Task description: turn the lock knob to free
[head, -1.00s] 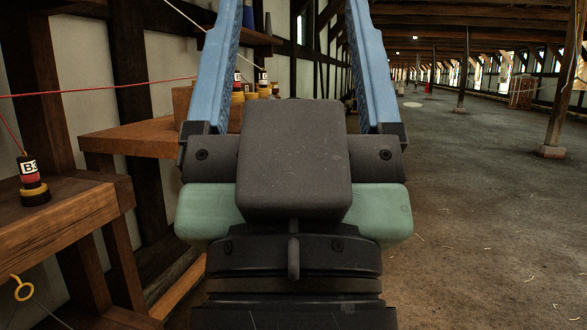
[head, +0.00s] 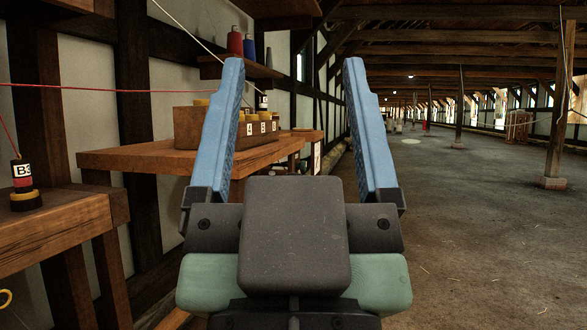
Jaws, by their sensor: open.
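My gripper (head: 293,65) is in the middle of the head view. Its two blue fingers stand wide apart with nothing between them. It points away over the floor, to the right of the wooden benches. I cannot make out a lock knob in this view.
A near bench (head: 50,225) at the left carries a bobbin labelled B3 (head: 24,186). A farther bench (head: 125,160) holds a numbered wooden rack (head: 190,127). A red cord (head: 95,86) crosses the upper left. Spools stand on a wall shelf (head: 262,71). The floor (head: 480,230) at the right is clear.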

